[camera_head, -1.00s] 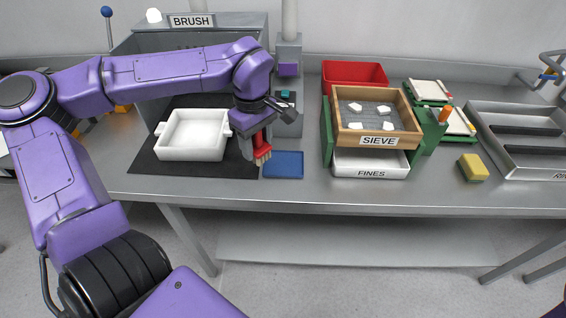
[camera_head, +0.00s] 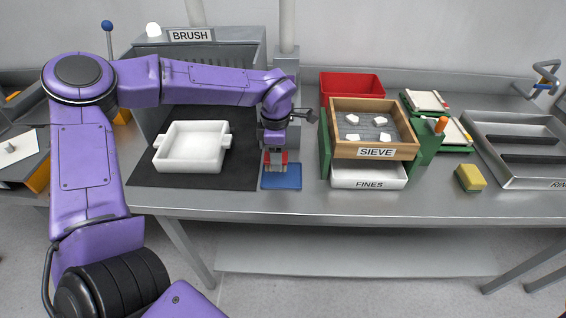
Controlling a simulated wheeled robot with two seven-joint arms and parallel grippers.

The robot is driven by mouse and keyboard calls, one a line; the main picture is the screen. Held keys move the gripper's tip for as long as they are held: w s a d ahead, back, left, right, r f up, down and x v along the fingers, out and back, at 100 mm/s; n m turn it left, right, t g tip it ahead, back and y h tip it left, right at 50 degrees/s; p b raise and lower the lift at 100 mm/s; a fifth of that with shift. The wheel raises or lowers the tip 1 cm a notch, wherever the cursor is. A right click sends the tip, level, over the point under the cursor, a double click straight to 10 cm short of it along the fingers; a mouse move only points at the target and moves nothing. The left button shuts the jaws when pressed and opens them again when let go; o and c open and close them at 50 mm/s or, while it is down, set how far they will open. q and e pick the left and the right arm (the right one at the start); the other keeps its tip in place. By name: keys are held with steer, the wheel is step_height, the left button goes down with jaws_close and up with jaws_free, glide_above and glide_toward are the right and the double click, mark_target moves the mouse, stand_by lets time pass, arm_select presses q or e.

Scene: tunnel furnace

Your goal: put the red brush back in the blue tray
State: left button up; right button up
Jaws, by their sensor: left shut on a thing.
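The red brush (camera_head: 283,158) shows as a small red part at the fingertips of my left gripper (camera_head: 275,161). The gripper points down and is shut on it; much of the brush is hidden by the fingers. The blue tray (camera_head: 281,179) lies flat on the bench, and the gripper with the brush is over its back part. I cannot tell whether the brush touches the tray. My right gripper is not in view.
A white dish (camera_head: 192,147) sits on a black mat (camera_head: 240,176) left of the blue tray. The wooden sieve (camera_head: 375,127) with white lumps stands above the fines drawer (camera_head: 368,176) on the right. A yellow sponge (camera_head: 470,177) and a red bin (camera_head: 351,84) are farther off.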

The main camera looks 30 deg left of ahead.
arm_select(q)
steer(key=f, duration=0.1)
steer(key=w+f, duration=0.1)
steer(key=f, duration=0.1)
steer(key=w+f, duration=0.1)
steer(key=shift+d+f+p, duration=0.2)
steer(key=shift+f+p, duration=0.1)
steer(key=shift+f, duration=0.5)
steer(key=shift+f, duration=0.15)
steer(key=o, duration=1.4)
step_height(320, 180, up, 12)
steer(key=shift+a+r+b, duration=0.1)
steer(key=shift+r+b, duration=0.15)
steer(key=shift+b, duration=0.35)
